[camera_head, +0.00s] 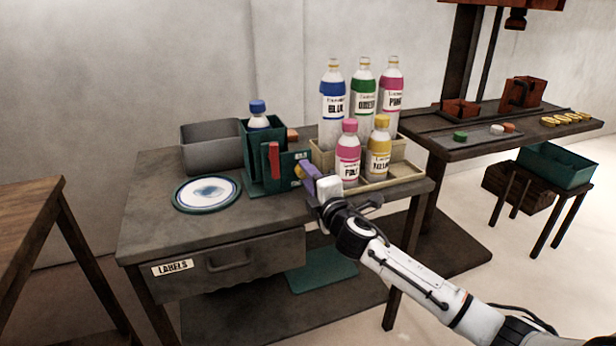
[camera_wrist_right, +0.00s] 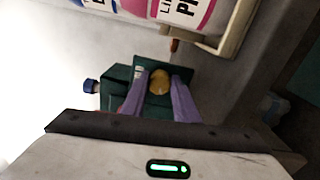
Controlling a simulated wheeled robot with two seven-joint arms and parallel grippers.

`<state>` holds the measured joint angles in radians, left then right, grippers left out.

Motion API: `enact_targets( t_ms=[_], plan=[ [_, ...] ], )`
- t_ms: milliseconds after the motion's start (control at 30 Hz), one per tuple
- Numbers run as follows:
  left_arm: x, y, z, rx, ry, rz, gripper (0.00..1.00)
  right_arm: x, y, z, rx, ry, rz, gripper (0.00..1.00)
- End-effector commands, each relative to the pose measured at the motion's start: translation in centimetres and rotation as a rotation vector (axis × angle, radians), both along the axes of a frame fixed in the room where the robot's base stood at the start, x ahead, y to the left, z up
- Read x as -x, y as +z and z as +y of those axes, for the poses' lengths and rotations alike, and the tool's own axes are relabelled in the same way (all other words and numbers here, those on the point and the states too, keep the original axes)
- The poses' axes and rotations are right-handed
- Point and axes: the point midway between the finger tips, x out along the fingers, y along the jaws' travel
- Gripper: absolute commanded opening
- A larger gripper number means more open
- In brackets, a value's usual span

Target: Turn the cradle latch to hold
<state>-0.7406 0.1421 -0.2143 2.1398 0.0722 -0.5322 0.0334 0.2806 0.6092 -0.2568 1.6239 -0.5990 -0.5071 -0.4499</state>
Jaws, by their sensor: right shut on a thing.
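The dark green cradle (camera_head: 256,172) stands on the workbench, with a blue-capped bottle (camera_head: 258,115) upright in it. A red lever (camera_head: 274,161) stands upright on its front. A yellow latch knob (camera_head: 299,171) sits on the green front plate, between small white markings too small to read fully. My right gripper (camera_head: 306,172) reaches the knob from the right, its purple fingers shut on it. In the right wrist view the yellow knob (camera_wrist_right: 159,87) shows between the two purple fingers (camera_wrist_right: 161,80), against the green plate. The knob's pointing direction is hard to tell. My left gripper is not in view.
Labelled bottles (camera_head: 349,152) stand in a beige tray (camera_head: 380,182) just right of the cradle, close to my right gripper. A grey bin (camera_head: 210,147) is behind left. A round plate (camera_head: 207,194) lies at front left. The bench front is mostly clear.

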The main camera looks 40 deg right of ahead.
Motion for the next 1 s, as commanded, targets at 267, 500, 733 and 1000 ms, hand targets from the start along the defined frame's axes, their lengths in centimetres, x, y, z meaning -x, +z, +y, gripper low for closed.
enact_targets(
  t_ms=[267,500,733,1000],
  plan=[
    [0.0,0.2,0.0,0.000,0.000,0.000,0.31,0.0,-0.2,0.0,-0.262,-0.002,-0.060,0.05],
    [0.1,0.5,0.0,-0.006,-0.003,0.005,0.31,0.0,-0.3,0.0,-0.484,-0.003,-0.113,0.05],
    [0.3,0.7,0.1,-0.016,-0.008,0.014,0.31,0.0,-0.3,0.1,-0.697,-0.004,-0.165,0.05],
    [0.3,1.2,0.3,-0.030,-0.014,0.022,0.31,0.0,-0.3,0.2,-0.945,-0.004,-0.224,0.05]
  ],
)
